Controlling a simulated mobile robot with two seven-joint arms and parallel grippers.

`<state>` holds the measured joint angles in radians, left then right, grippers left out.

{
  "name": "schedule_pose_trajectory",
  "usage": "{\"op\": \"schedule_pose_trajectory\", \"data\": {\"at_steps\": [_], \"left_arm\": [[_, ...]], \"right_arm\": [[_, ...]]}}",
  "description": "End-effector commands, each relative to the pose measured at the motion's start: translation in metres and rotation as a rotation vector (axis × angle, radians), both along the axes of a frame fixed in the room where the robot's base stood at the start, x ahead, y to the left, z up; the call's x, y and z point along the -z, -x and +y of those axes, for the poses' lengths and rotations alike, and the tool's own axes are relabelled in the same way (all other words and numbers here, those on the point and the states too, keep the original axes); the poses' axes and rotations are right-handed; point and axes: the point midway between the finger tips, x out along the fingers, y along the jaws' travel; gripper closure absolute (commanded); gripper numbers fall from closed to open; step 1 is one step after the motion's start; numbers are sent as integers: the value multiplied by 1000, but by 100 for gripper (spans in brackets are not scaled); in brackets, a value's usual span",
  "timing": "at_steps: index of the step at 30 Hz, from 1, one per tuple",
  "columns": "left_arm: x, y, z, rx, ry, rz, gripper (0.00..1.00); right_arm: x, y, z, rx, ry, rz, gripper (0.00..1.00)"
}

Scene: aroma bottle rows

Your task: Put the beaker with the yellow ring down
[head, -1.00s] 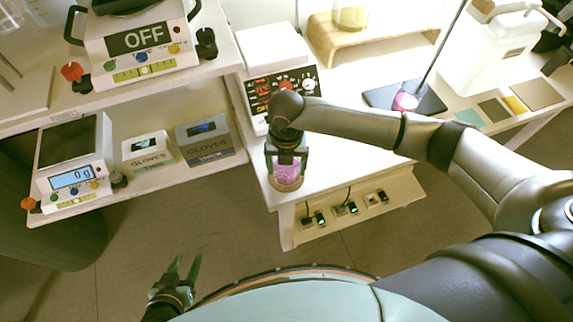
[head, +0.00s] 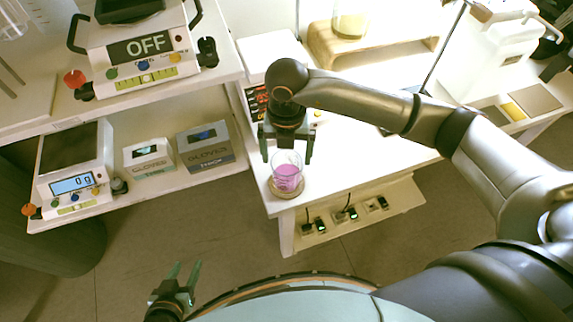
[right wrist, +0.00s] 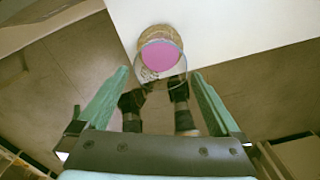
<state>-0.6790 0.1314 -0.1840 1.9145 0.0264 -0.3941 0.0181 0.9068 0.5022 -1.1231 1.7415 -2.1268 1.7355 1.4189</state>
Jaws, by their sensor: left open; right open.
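A clear beaker (head: 288,172) with pink liquid stands upright on a round cork-coloured coaster (head: 287,194) near the front left corner of the white table. I cannot make out a yellow ring on it. My right gripper (head: 286,150) is open just above and behind the beaker, its fingers apart on either side. In the right wrist view the beaker (right wrist: 160,64) lies between and beyond the open fingertips of that gripper (right wrist: 160,74), with the coaster (right wrist: 158,32) under it. My left gripper (head: 185,270) is open and empty, low above the floor.
The white table (head: 345,165) is clear right of the beaker. A white device (head: 255,98) stands behind my right gripper. A wooden stand (head: 375,45) is at the back. Scales and glove boxes (head: 205,145) fill the left shelves.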

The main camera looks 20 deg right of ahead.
Motion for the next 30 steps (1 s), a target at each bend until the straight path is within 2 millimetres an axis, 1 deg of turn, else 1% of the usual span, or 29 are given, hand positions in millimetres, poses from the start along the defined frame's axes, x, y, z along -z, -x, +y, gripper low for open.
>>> {"op": "schedule_pose_trajectory", "data": {"at_steps": [1, 3, 6, 9, 26, 29, 30], "left_arm": [[0, 0, 0, 0, 0, 0, 50], [0, 0, 0, 0, 0, 0, 50], [0, 0, 0, 0, 0, 0, 50], [0, 0, 0, 0, 0, 0, 50], [0, 0, 0, -1, 1, 0, 50], [0, 0, 0, -1, 1, 0, 50], [0, 0, 0, -1, 1, 0, 50]], "right_arm": [[-10, 0, 0, -2, -1, -4, 0], [-20, 0, 0, -1, 0, -2, 0], [-30, 0, 0, -1, 0, -1, 0], [-34, 0, 0, -1, 1, 0, 0], [-35, 1, 1, -3, -4, 2, 0], [-32, 7, 16, -32, -68, 15, 0], [-31, 13, 29, -55, -126, 28, 0]]}}
